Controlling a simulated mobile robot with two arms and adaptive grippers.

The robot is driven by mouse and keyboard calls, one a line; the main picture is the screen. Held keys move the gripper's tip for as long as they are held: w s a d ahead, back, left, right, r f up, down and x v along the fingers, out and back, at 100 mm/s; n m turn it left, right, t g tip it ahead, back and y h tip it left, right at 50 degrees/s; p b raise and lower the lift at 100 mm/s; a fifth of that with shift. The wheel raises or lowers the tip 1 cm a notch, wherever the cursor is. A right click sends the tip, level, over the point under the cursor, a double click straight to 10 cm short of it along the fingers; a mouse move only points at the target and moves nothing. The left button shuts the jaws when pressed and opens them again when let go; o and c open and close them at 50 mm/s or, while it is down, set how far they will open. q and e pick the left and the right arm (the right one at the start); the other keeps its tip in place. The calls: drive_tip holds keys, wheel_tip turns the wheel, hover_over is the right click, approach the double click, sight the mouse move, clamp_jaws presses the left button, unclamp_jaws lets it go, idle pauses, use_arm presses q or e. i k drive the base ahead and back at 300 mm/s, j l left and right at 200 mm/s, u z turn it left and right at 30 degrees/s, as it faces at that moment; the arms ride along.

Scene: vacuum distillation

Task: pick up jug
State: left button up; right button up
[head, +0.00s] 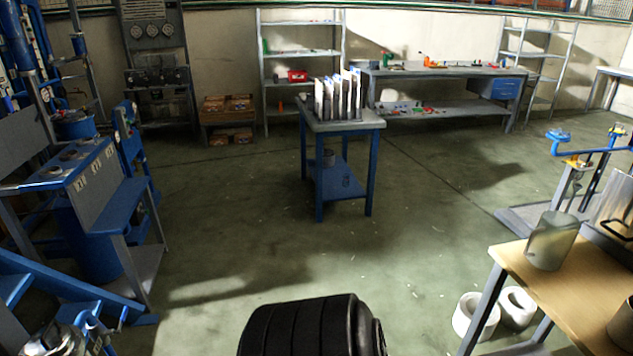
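A grey metal cylindrical vessel (553,240) stands upright on the wooden-topped table (560,297) at the right. It may be the jug, but no handle or spout shows clearly on it. A second metal container (612,212) with a dark handle is cut off by the right edge. I cannot tell which one is the jug. Neither of my grippers shows in the head view.
Two white hollow cylinders (476,316) sit on the floor beside the wooden table. A blue-legged table (372,121) with upright folders stands mid-room. Blue equipment (100,200) fills the left. The green floor (260,240) between is clear.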

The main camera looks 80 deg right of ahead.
sight(548, 247)
drive_tip(key=z, duration=4.15)
